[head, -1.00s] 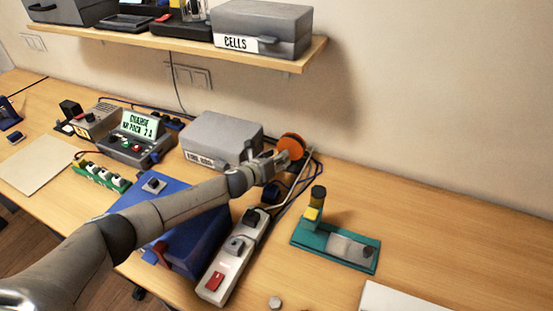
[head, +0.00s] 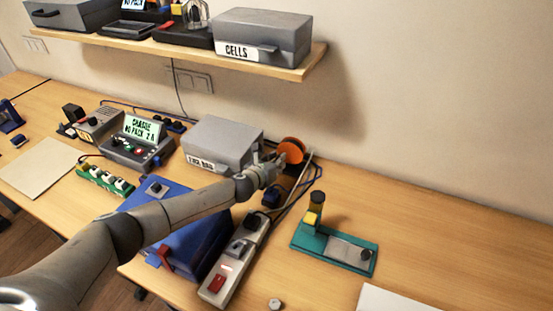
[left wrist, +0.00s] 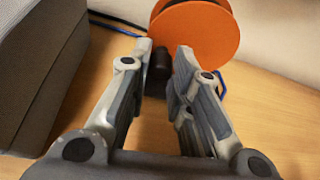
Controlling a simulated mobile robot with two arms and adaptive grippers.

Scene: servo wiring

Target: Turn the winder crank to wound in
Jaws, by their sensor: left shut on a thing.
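The winder shows as an orange disc (head: 293,149) standing on the table near the wall, behind the power strip. In the left wrist view the orange disc (left wrist: 208,38) fills the top middle, with a dark crank knob (left wrist: 158,68) in front of it. My left gripper (head: 279,163) reaches the near left side of the disc. In the left wrist view its fingertips (left wrist: 164,62) are on either side of the dark knob, shut on it. The rest of the crank and the winder's base are mostly hidden. My right gripper is not in view.
A grey case (head: 222,142) stands just left of the winder. A white power strip (head: 232,270), a blue box (head: 187,237) and a teal fixture (head: 333,247) are nearer. Blue cables (head: 305,185) run beside the disc. The table's right side is mostly clear.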

